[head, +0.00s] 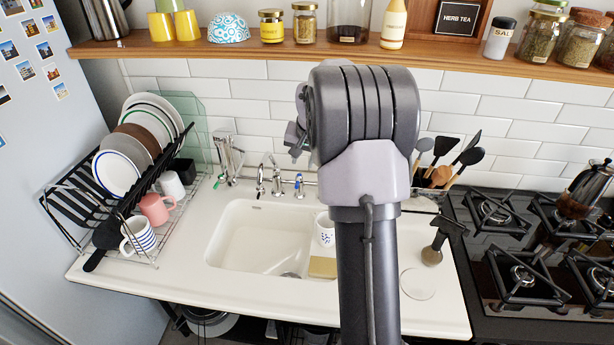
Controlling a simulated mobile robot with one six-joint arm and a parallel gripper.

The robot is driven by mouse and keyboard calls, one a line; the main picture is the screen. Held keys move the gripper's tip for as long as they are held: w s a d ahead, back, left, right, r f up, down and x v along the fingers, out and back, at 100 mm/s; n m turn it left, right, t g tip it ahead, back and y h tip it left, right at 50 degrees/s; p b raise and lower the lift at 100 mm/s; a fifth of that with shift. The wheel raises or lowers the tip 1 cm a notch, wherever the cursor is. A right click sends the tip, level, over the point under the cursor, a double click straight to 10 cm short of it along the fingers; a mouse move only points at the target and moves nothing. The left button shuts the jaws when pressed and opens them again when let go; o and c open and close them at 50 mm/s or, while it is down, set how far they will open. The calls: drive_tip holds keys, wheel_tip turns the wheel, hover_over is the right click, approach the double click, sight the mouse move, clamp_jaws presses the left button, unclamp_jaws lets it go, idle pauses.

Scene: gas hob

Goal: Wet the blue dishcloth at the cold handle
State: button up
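The tap (277,178) stands behind the white sink (232,240) at the back of the counter. A handle with a blue part (299,184) is on its right side, which looks like the cold one; another handle (260,182) is on its left. I see no water running. I cannot see a blue dishcloth anywhere in the head view. My arm rises through the middle of the picture, and its large joint hides part of the wall and counter.
A white patterned mug (325,230) and yellow sponge (322,267) sit by the sink's right side. A dish rack (150,245) with plates and mugs stands left. Right are a dark-handled tool (431,256), utensils (440,177) and the hob (525,262). A loaded shelf (240,46) runs above.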

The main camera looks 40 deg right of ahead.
sight(297, 183)
drive_tip(key=b+x, duration=0.4)
drive_tip(key=x, duration=1)
drive_tip(key=shift+w+f, duration=0.1)
drive_tip(key=shift+f, duration=0.2)
drive_tip(key=shift+c, duration=0.2)
clamp_jaws()
